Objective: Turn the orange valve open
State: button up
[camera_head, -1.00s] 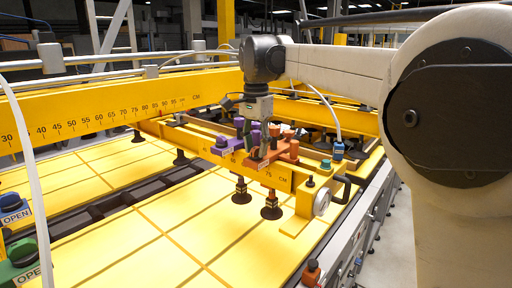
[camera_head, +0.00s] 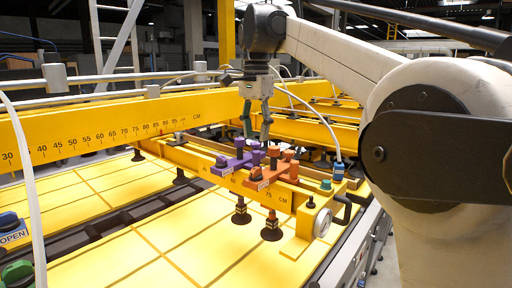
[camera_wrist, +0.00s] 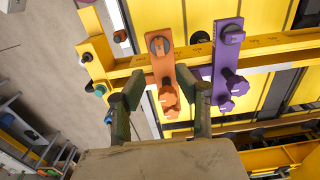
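The orange valve (camera_head: 277,172) sits on the yellow beam, right of a purple valve (camera_head: 237,161) of like shape. In the wrist view, the orange valve (camera_wrist: 161,68) is a flat plate with a dark round knob at its far end and orange knobs at its near end. My gripper (camera_head: 256,136) hangs above the two valves, pointing down, with nothing held. Its two fingers are spread apart, and in the wrist view they frame the near orange knobs from left and right. It appears clear of the valve.
The purple valve stands close beside the orange one. A blue-topped fitting with a white hose (camera_head: 338,170), a round gauge (camera_head: 322,223) and a black handle (camera_head: 343,207) are to the right. Yellow panels (camera_head: 150,235) lie below the beam.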

jog(key=shift+r, duration=0.8)
jog(key=s+d+f+n+t, duration=0.2)
jog(key=s+d+f+n, duration=0.1)
jog(key=s+d+f, duration=0.65)
jog(key=s+d+f+n+t, duration=0.2)
jog(key=s+d+f+t, duration=0.3)
jog(key=s, duration=0.7)
jog(key=s+d+f+n, duration=0.3)
jog(key=s+d+f, duration=0.2)
jog(key=s+f, duration=0.8)
notch_tip(320, 180, down, 11)
jog(key=w+b, duration=0.1)
jog(key=b, duration=1)
jog(key=shift+w+d+f+b, duration=0.15)
jog(key=shift+w+f+b, duration=0.05)
jog(key=shift+w+b, duration=0.2)
